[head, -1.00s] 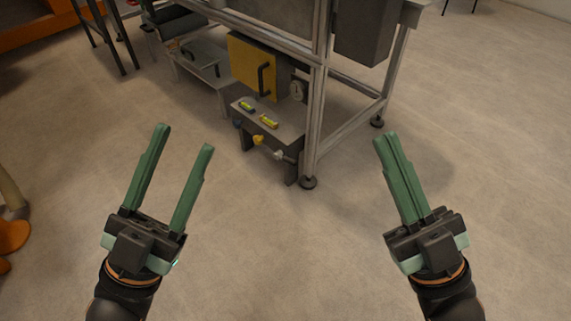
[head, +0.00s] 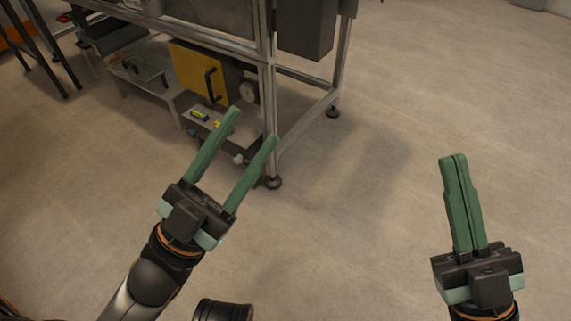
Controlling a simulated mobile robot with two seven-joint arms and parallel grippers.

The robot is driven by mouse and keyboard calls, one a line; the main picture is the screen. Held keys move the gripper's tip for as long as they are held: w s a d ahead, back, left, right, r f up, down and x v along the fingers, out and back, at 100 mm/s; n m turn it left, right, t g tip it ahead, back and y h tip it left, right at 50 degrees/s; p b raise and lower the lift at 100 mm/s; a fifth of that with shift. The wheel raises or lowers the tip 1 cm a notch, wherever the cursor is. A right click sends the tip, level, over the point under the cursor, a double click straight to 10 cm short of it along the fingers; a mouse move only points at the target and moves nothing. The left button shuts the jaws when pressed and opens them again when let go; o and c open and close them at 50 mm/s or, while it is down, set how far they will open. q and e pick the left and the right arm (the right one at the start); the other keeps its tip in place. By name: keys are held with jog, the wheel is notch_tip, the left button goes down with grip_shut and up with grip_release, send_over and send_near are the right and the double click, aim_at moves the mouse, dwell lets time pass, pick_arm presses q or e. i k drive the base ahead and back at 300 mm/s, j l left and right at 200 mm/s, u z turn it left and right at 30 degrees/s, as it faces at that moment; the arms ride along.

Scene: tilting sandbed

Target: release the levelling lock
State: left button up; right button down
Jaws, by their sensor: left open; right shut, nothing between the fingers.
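The low grey unit (head: 187,122) under the tilting frame carries a yellow-green spirit level (head: 199,115) on its top. A pale knob (head: 238,159) and a dark blue knob (head: 191,131) show on its front. I cannot tell which part is the levelling lock. My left gripper (head: 253,127) is open and empty. Its fingers cover much of the unit's front in the picture, with no clear contact; the second level and the yellow knob are mostly hidden. My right gripper (head: 453,158) is shut and empty over bare floor at the right.
A yellow panel (head: 188,68) with a black handle (head: 210,86) stands behind the unit, beside a round dial (head: 248,91). A metal frame leg on a round foot (head: 272,182) stands close right of the unit. The floor at the right is clear.

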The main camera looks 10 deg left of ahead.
aim_at(246, 163)
jog(key=i+j+z, duration=0.1)
jog(key=j+z, duration=1.05)
jog(key=j, duration=0.55)
jog(key=k+j+z, duration=0.1)
jog(key=j, duration=0.35)
jog(key=k+j+z, duration=0.1)
jog(key=j, duration=0.35)
jog(key=k+j, duration=0.1)
jog(key=j, duration=0.4)
jog(key=k+j, duration=0.1)
jog(key=j, duration=0.85)
jog(key=k+j, duration=0.15)
jog(key=j, duration=0.3)
jog(key=k+j+z, duration=0.1)
jog(key=j, duration=0.4)
